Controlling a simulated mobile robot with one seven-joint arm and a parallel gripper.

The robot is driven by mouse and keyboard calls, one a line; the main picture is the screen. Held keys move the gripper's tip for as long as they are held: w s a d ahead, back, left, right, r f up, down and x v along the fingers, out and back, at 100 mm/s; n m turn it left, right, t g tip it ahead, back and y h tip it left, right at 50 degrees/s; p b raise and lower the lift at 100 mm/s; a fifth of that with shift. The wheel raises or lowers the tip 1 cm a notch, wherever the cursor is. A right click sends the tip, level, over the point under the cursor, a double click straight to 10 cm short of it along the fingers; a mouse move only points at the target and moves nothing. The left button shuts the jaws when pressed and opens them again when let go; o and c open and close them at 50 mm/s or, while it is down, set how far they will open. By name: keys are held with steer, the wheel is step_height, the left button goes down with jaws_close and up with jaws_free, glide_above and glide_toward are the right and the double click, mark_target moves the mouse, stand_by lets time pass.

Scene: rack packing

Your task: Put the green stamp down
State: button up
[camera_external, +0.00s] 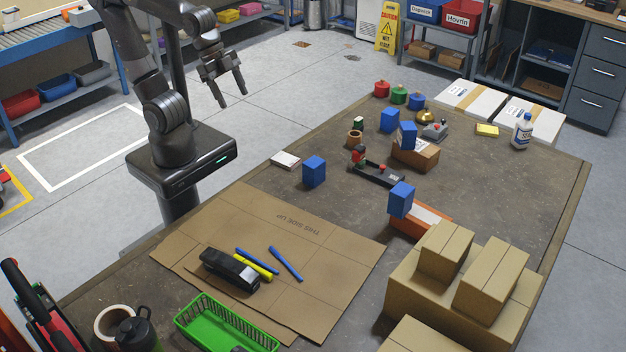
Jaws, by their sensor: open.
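A small green round piece with a knob on top (398,95), which looks like the green stamp, stands upright at the far edge of the table. It is in a row between a similar red piece (381,90) and a similar blue piece (416,102). My gripper (233,101) is open and empty, with its fingers pointing down. It is raised beside the table's left side, well apart from the green piece.
Blue blocks (314,171) stand about the table, some on boxes. A flat cardboard sheet (330,225) bears a stapler and markers. A green basket (226,324) and stacked cartons (468,300) are at the near side. Bare table (500,190) shows at the right.

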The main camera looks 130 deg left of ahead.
steer(key=s+d+f+h, duration=0.1)
steer(key=s+d+f, duration=0.1)
steer(key=s+d, duration=0.2)
steer(key=shift+s+f+t, duration=0.15)
steer(key=shift+s+t, duration=0.25)
steer(key=shift+s, duration=0.45)
